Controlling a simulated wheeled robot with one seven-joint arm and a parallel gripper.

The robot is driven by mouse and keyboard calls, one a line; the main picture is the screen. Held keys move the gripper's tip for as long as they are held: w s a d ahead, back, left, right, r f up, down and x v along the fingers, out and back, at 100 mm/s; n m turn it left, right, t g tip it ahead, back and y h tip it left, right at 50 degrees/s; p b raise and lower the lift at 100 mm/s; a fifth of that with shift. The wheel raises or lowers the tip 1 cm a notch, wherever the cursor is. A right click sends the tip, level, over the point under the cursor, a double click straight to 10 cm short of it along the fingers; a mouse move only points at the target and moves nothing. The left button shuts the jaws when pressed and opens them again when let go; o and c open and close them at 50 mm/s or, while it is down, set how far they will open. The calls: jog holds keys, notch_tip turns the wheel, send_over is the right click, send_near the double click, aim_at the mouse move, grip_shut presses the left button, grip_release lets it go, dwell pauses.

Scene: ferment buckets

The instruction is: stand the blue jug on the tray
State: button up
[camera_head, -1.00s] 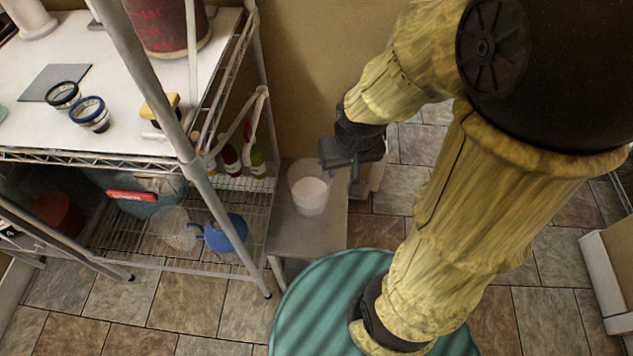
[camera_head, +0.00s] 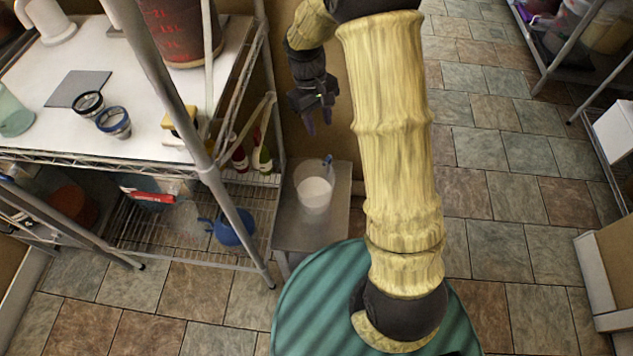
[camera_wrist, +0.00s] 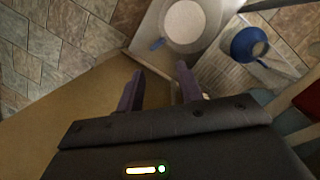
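The blue jug (camera_head: 235,228) stands on the lower wire shelf, partly behind the rack's front post. It also shows in the wrist view (camera_wrist: 250,44), at upper right. A flat dark grey square (camera_head: 77,89) lies on the white worktop; it may be the tray, and nothing stands on it. My gripper (camera_head: 319,125) is above and behind a white bucket, well away from the jug. In the wrist view its two fingers (camera_wrist: 160,68) are apart with nothing between them.
The white bucket (camera_head: 313,190) stands on a grey side table (camera_head: 325,232), with a small blue piece (camera_head: 328,160) at its rim. Two dark-rimmed cups (camera_head: 114,122) are by the grey square. Rack posts (camera_head: 217,180) stand before the lower shelf. Tiled floor is open at right.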

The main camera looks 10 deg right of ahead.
jog(key=w+a+f+n+g+h+p, duration=0.1)
jog(key=w+f+n+g+p, duration=0.1)
jog(key=w, duration=0.3)
jog(key=shift+w+a+f, duration=0.2)
jog(key=shift+a+f, duration=0.15)
jog(key=shift+f, duration=0.05)
jog(key=shift+f, duration=0.1)
jog(key=b, duration=0.1)
send_over(314, 181)
jog(key=w+d, duration=0.3)
jog(key=w, duration=0.1)
notch_tip(314, 181, down, 11)
jog(key=shift+f, duration=0.1)
jog(key=x, duration=0.3)
jog(key=b+x, duration=0.1)
jog(key=x, duration=0.1)
jog(key=shift+w+d, duration=0.1)
jog(key=shift+d, duration=0.25)
